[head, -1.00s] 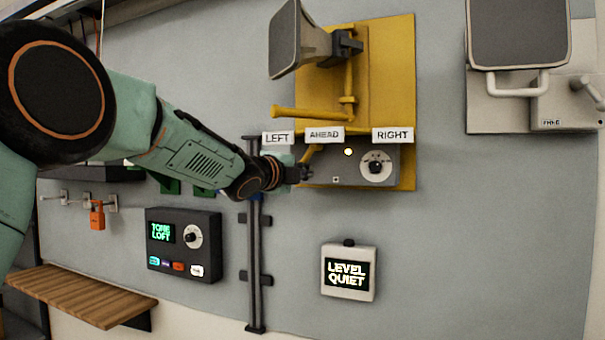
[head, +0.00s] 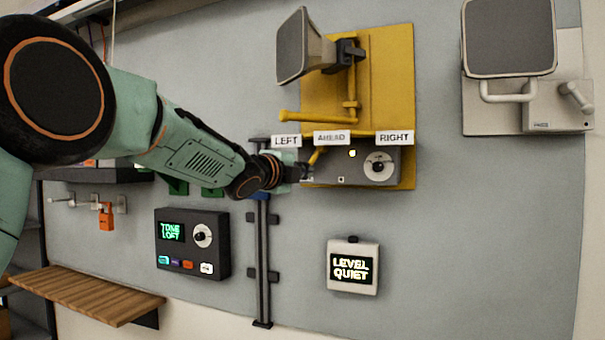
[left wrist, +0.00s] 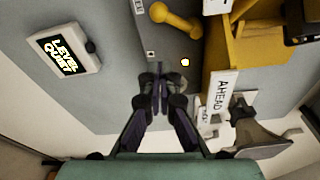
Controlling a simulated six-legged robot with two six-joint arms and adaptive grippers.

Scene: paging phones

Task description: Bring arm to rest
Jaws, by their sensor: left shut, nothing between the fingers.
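My left arm comes in from the left in the head view. Its gripper (head: 303,172) is shut and empty, at the left end of the grey control box (head: 338,176) under the yellow plate. In the left wrist view the closed fingers (left wrist: 158,78) point at this box, with the lit lamp (left wrist: 185,62) close by. A yellow lever (left wrist: 176,21) sticks out of the box, apart from the fingertips. I cannot tell whether the fingertips touch the box. My right gripper is in neither view.
A yellow horn bracket (head: 385,70) with LEFT, AHEAD and RIGHT labels is above the box. A dark TONE LOFT panel (head: 192,245), a white LEVEL QUIET display (head: 353,267), a vertical rail (head: 263,260) and a wooden shelf (head: 90,293) are lower.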

